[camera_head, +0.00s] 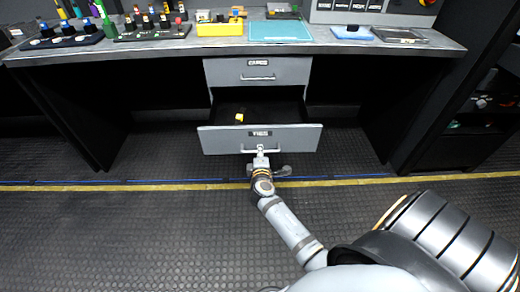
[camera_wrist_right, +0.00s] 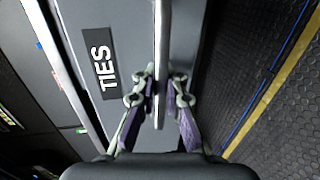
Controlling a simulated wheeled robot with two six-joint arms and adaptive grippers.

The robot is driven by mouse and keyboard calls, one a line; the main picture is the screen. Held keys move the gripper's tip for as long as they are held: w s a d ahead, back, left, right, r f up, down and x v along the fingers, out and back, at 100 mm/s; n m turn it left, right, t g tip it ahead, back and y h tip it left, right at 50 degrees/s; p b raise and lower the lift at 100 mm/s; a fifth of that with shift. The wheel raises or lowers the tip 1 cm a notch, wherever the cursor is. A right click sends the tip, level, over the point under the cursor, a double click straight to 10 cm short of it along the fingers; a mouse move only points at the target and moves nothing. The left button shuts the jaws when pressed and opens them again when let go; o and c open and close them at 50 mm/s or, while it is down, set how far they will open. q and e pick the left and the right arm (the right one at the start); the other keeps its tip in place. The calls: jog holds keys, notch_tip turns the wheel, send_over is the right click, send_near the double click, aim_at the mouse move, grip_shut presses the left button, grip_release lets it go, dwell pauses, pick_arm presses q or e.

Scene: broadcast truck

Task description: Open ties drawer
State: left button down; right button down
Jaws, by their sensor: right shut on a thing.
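The ties drawer (camera_head: 222,141) is the lower grey drawer under the bench, labelled TIES. It stands pulled out, with its dark inside showing and a small yellow item (camera_head: 239,117) in it. My right gripper (camera_head: 261,153) is at the middle of its front, shut on the drawer's handle. In the right wrist view the fingers (camera_wrist_right: 162,85) close on either side of the handle bar (camera_wrist_right: 161,40), beside the TIES label (camera_wrist_right: 101,74). My left gripper is not in view.
The closed upper drawer (camera_head: 230,72), labelled CABLES or similar, is above. The bench top (camera_head: 190,45) holds a yellow box (camera_head: 220,29), a teal mat (camera_head: 280,31) and several tools. A dark shelf rack (camera_head: 440,130) stands at right. The ribbed floor in front is clear.

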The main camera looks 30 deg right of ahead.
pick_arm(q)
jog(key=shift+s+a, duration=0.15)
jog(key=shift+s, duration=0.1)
pick_arm(e)
jog(key=shift+s+a+r, duration=0.1)
jog(key=shift+s+a, duration=0.1)
jog(key=shift+s, duration=0.1)
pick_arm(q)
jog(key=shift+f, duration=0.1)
pick_arm(e)
jog(key=c, duration=1.4)
grip_release()
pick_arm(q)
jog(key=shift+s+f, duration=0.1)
pick_arm(e)
jog(key=v, duration=0.7)
jog(key=shift+s+a, duration=0.15)
jog(key=shift+s, duration=0.1)
